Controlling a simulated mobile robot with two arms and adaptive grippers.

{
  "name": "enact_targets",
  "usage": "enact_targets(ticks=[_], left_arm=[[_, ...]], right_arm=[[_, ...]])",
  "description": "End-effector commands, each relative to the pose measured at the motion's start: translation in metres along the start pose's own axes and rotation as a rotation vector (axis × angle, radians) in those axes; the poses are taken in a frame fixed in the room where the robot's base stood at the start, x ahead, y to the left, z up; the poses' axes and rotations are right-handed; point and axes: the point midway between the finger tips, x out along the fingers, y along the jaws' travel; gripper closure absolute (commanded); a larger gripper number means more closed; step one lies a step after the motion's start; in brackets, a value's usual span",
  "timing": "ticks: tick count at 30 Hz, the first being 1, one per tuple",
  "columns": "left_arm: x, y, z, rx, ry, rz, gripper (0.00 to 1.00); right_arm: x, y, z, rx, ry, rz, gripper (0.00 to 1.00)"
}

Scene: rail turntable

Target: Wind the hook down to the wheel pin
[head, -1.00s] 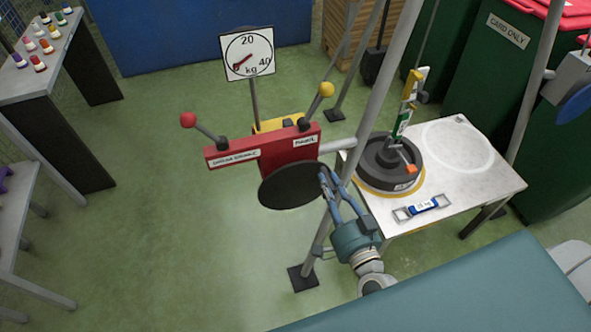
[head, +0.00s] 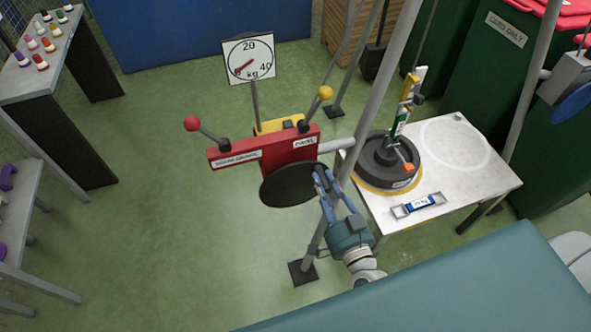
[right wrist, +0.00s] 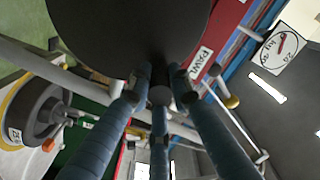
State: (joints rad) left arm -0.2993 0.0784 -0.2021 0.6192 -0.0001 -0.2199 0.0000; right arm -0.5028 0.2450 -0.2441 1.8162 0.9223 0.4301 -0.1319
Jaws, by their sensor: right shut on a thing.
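The red winch (head: 270,151) on the frame has a black crank disc (head: 285,186). My right gripper (head: 319,175) is at the disc's right edge. In the right wrist view its fingers (right wrist: 158,88) are shut around a dark crank knob (right wrist: 160,96) under the disc (right wrist: 130,30). The black wheel (head: 372,163) lies on the white table, with an orange part (head: 408,168) on top. A yellow piece (head: 409,86), possibly the hook, is above the wheel beside a green and white marked strip (head: 401,120). The wheel pin is not clearly visible. My left gripper is out of view.
A kg dial (head: 248,58) stands behind the winch, its needle toward the lower left. Red-ball (head: 191,124) and yellow-ball (head: 325,93) levers rise from the winch. Grey frame poles stand close by.

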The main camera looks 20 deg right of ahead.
Motion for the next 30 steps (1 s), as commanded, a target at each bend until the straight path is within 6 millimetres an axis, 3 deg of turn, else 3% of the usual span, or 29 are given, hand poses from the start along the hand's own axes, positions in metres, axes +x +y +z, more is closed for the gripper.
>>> enact_targets(ticks=[16,17,21,30], left_arm=[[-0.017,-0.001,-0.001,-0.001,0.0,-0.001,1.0],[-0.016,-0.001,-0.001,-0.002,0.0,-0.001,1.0],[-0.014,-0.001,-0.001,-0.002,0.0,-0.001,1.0],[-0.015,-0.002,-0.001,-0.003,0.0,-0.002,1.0]], right_arm=[[0.001,-0.013,-0.004,-0.087,0.006,-0.006,1.0],[0.001,-0.013,-0.003,-0.092,0.006,-0.006,0.78],[0.001,-0.011,-0.001,-0.09,0.005,-0.005,0.53],[-0.001,-0.009,0.0,-0.089,0.001,-0.001,0.53]])
